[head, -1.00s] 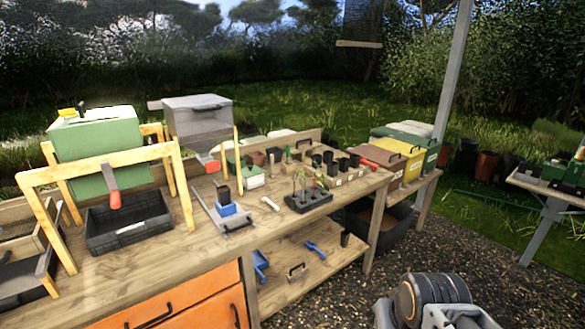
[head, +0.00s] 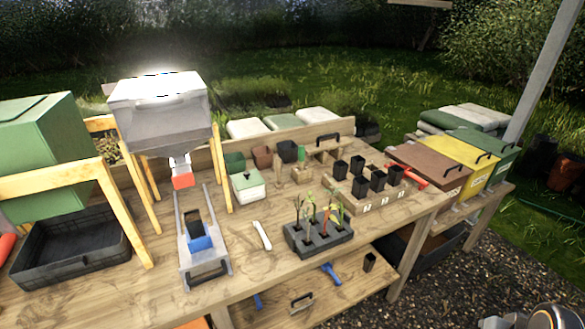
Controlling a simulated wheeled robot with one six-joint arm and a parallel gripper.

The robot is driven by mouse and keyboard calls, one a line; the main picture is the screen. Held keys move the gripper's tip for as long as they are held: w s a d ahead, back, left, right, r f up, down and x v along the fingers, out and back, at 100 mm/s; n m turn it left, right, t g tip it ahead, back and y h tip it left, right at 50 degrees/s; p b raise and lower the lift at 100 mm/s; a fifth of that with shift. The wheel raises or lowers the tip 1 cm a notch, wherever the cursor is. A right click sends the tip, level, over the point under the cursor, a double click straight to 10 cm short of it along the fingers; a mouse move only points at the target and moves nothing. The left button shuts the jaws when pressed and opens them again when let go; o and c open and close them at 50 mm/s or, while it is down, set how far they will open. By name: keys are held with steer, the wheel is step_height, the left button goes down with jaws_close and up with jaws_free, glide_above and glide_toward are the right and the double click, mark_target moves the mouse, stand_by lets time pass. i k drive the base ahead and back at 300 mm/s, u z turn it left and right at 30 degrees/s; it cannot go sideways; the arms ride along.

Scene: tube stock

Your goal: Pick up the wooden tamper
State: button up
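A small wooden piece with a black handle on top (head: 327,146) stands at the back of the bench, right of centre; it looks like the wooden tamper, though it is small and I cannot be sure. A small wooden block (head: 301,175) with a green thing behind or on it is just left of it. Part of my own arm shows at the bottom right corner, far from these things. My gripper's fingers are not in view.
A black tray of seedlings (head: 320,238) and several black pots (head: 377,180) stand in front of the wooden piece. A white box (head: 248,187) and a grey hopper (head: 160,110) are to the left. Lidded bins (head: 468,155) stand right. Gravel lies before the bench.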

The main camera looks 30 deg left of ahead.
mark_target(279, 184)
steer(key=u, duration=0.25)
steer(key=i, duration=0.75)
steer(key=u, duration=1.25)
steer(key=i, duration=0.7)
steer(key=u, duration=0.8)
